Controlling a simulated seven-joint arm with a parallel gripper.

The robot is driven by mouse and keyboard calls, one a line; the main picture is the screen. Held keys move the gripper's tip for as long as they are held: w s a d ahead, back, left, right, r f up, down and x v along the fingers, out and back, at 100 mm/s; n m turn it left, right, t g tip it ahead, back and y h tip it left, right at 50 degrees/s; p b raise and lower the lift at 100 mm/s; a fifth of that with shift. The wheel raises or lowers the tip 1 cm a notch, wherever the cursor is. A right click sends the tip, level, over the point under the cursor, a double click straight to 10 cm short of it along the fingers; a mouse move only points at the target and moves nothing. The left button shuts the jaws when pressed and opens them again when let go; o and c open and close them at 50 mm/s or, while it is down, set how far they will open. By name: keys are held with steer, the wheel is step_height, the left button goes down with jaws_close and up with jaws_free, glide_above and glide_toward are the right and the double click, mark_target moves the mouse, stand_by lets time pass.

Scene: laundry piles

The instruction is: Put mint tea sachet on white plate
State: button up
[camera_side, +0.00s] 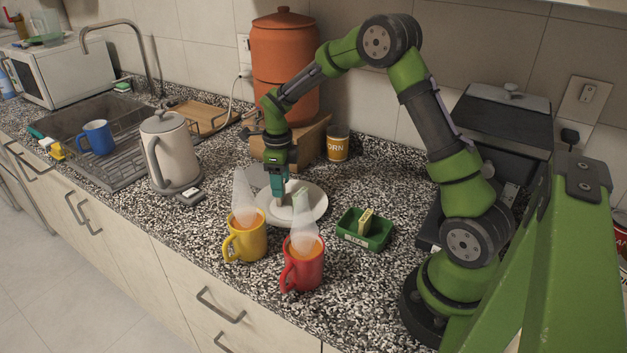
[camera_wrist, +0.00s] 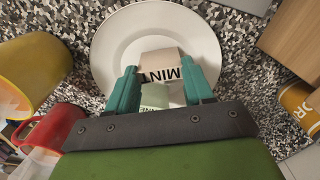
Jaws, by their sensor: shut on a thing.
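The white plate (camera_side: 315,207) lies on the speckled counter behind the two mugs. It also shows in the wrist view (camera_wrist: 112,45). My gripper (camera_side: 279,196) points down over the plate. In the wrist view, its teal fingers (camera_wrist: 160,84) are shut on the mint tea sachet (camera_wrist: 160,66), a pale packet with "MINT" in dark letters. A pale green part with small print shows just below the lettered face, between the fingers. The sachet is over the plate; whether it touches the plate I cannot tell. In the side view the sachet is mostly hidden.
A steaming yellow mug (camera_side: 245,241) and red mug (camera_side: 303,268) stand in front of the plate. A green tray (camera_side: 352,235) holding a yellowish packet (camera_side: 366,221) is to the right. A kettle (camera_side: 170,155) stands left, a corn can (camera_side: 338,146) behind.

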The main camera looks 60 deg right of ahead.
steer(key=shift+f, duration=0.2)
steer(key=o, duration=1)
